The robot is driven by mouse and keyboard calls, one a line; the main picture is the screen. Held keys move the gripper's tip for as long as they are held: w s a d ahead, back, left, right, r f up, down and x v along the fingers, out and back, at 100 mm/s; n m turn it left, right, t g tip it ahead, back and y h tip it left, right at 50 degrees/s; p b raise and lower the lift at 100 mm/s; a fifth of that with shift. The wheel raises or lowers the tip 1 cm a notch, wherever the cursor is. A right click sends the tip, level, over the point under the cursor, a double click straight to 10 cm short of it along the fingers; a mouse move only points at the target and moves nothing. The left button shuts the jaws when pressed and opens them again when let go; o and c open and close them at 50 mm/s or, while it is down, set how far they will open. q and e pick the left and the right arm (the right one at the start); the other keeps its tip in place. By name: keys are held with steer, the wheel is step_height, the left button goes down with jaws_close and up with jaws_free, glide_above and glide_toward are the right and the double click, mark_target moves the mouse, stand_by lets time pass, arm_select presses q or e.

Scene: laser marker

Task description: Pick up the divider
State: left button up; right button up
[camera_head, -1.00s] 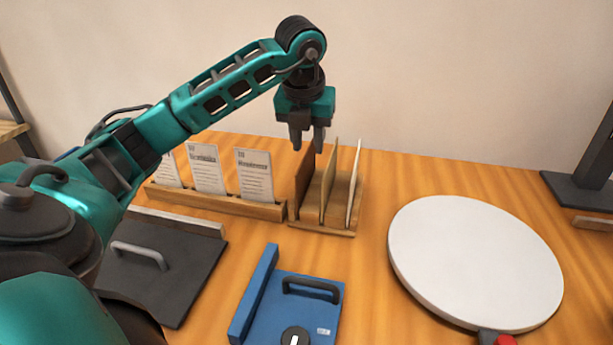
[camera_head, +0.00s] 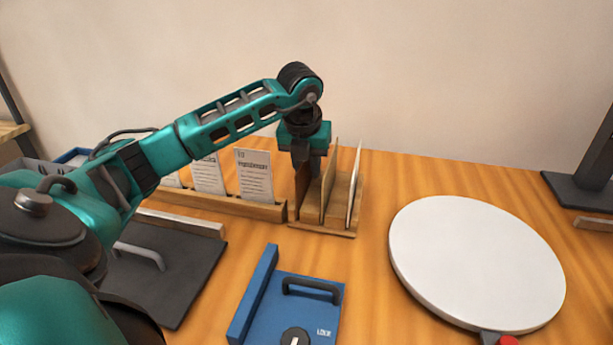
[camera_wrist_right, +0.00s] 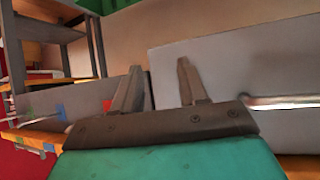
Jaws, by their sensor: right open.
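A wooden rack (camera_head: 335,232) holds three thin upright panels, which look like dividers: a dark brown one (camera_head: 303,196) at left, a tan one (camera_head: 327,192) in the middle and a whitish one (camera_head: 354,192) at right. My left gripper (camera_head: 305,172) points down at the rack's left side, with its fingers at the top of the dark brown panel. The fingers overlap the panel, so I cannot tell whether they grip it. My right gripper (camera_wrist_right: 157,85) is open and empty in the right wrist view; it is out of the head view.
A wooden card holder (camera_head: 235,205) with printed cards stands left of the rack. A blue fixture (camera_head: 318,290) and a dark plate with a handle (camera_head: 170,285) lie in front. A round white disc (camera_head: 475,260) is at right. Bare table lies between the rack and disc.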

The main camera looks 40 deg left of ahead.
arm_select(q)
jaws_close()
steer(key=shift+r, duration=0.1)
